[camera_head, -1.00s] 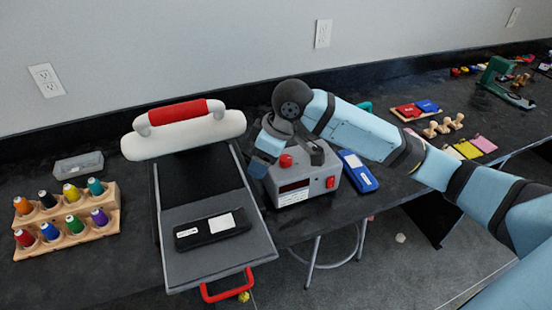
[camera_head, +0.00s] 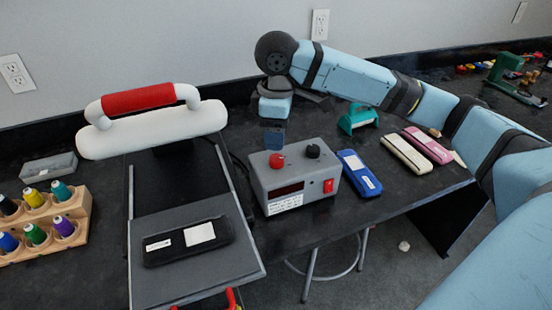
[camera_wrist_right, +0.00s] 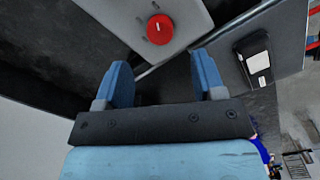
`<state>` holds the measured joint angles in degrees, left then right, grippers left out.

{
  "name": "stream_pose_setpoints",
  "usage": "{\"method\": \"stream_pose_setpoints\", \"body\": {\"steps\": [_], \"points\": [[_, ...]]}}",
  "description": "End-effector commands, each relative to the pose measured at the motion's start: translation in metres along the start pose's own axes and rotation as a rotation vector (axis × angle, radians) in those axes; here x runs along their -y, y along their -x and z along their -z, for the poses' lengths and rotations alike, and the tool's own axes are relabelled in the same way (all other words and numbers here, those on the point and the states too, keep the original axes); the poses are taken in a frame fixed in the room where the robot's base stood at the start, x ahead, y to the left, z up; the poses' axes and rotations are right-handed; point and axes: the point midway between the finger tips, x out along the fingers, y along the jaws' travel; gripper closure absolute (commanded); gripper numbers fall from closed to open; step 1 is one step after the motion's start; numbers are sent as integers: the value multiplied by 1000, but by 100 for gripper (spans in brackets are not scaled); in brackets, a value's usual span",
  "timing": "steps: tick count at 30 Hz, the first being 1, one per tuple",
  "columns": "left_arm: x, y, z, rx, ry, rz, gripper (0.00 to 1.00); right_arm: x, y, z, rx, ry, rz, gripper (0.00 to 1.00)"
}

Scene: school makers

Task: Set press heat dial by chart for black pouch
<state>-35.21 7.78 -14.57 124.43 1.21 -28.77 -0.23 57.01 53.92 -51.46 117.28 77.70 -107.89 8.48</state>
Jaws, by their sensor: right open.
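The grey control box (camera_head: 298,190) stands right of the heat press (camera_head: 150,127). Its top carries a red dial (camera_head: 276,160) and a black dial (camera_head: 312,150). A white label (camera_head: 285,203) sits on its front below a dark display; its text is too small to read. A black pouch (camera_head: 195,241) with white labels lies on the press's lower plate (camera_head: 170,292).
A red switch (camera_head: 329,186) is on the box front. Blue (camera_head: 358,172), cream (camera_head: 407,153) and pink (camera_head: 428,145) pouches lie to the right, near a teal tool (camera_head: 358,118). Thread spools (camera_head: 35,235) stand in a wooden rack at left. A stool (camera_head: 310,275) is below the bench edge.

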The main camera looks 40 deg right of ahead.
Motion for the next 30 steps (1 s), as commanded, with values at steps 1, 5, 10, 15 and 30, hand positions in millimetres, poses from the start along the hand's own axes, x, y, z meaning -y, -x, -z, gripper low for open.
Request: {"method": "stream_pose_setpoints", "body": {"steps": [1,5,10,15,30], "points": [[-1,-2,-3,-5,2,-2,57,0,-16,0,2,-1,1,37],[-2,-4,-3,-13,6,-8,57,0,-40,0,1,-1,1,37],[-4,-3,0,-27,9,-14,57,0,-61,0,-1,0,0,37],[-5,-3,0,-28,10,-16,57,0,-70,0,-1,0,0,37],[-3,-3,0,-28,9,-13,57,0,-70,0,-2,0,0,86]]}}
